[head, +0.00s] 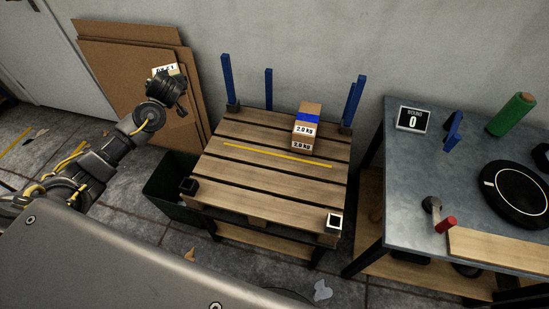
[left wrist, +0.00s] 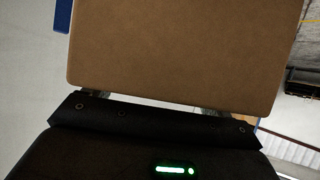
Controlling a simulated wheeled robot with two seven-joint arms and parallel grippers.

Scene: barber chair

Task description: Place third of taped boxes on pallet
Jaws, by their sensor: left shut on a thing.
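The wooden pallet (head: 240,171) lies on a low stand, with a yellow strip across its slats. Two small cardboard boxes labelled 2.0 kg are stacked near its back right: an upper box (head: 309,113) with a blue band, and a lower box (head: 301,143). My left gripper (head: 169,82) is raised left of the pallet, apart from it. It is shut on a cardboard box (left wrist: 175,50) that fills much of the left wrist view. In the head view, only a labelled part of this held box (head: 163,69) shows above the gripper. My right gripper is not in view.
Blue posts (head: 227,79) stand at the pallet's back corners and back edge. Cardboard sheets (head: 115,55) lean on the wall behind my left arm. A dark green bin (head: 166,196) stands left of the pallet. A metal workbench (head: 410,190) is at the right. The pallet's front is clear.

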